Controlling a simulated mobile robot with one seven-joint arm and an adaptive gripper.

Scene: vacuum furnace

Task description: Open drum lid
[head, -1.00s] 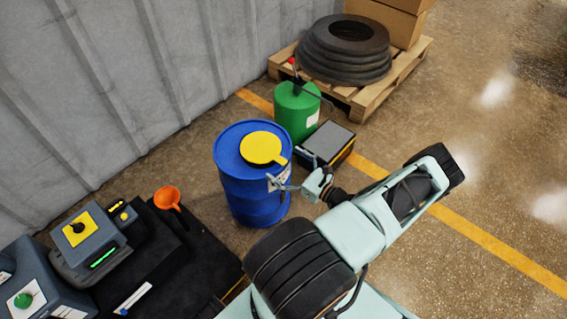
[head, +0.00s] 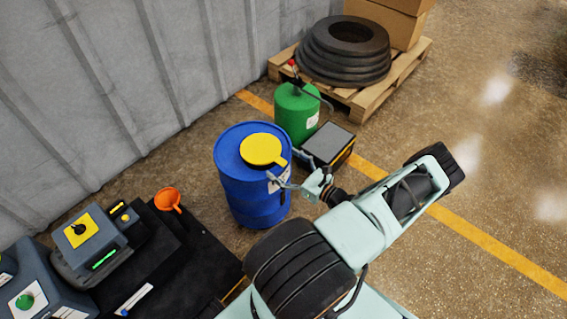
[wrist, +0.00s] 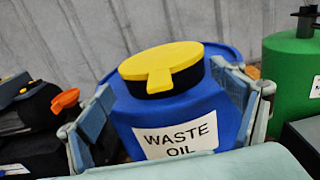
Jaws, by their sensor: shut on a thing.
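The blue drum (head: 256,200) stands upright on the floor by the wall, and its label in the wrist view reads "WASTE OIL" (wrist: 177,139). Its round yellow lid (head: 262,148) lies on the drum top. The lid's tab points towards my gripper (head: 283,168). In the wrist view the lid (wrist: 160,62) shows a dark side under its yellow top. My gripper's fingers (wrist: 166,98) stand widely apart, one on each side of the tab. My gripper is shut on the lid, though the exact contact points are hard to see.
A green canister (head: 296,112) and a dark box (head: 329,144) stand close behind the drum. Open floor lies to the right.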

